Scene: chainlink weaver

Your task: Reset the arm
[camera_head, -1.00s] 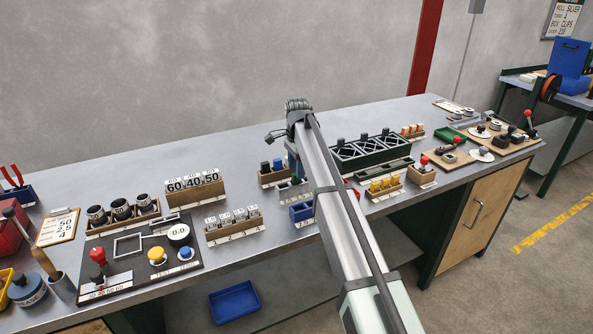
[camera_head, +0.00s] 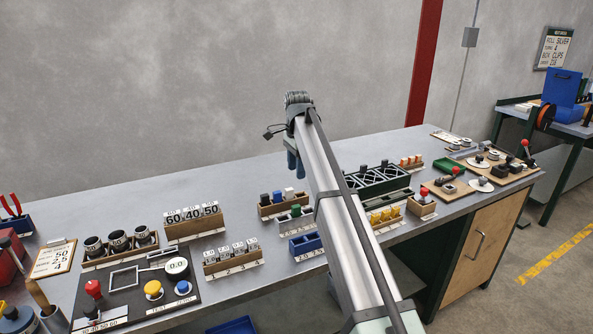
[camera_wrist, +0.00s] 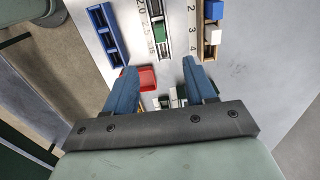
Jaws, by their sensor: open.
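My arm reaches from the lower right over the bench (camera_head: 130,188), with its wrist in the upper middle of the head view. My gripper (camera_wrist: 160,80) shows in the wrist view with its two blue fingers wide apart and nothing between them. In the head view one or both blue fingers (camera_head: 293,163) hang down beside the wrist, above the bench top. Below the fingers in the wrist view are a red part (camera_wrist: 146,78), a blue tray (camera_wrist: 107,32) and a slotted rack (camera_wrist: 155,28). The fingers appear apart from them.
Left on the bench are a control panel (camera_head: 120,310), a number block (camera_head: 194,217) and a clipboard (camera_head: 53,259). Black bins (camera_head: 378,177) and boards with knobs (camera_head: 500,165) stand to the right.

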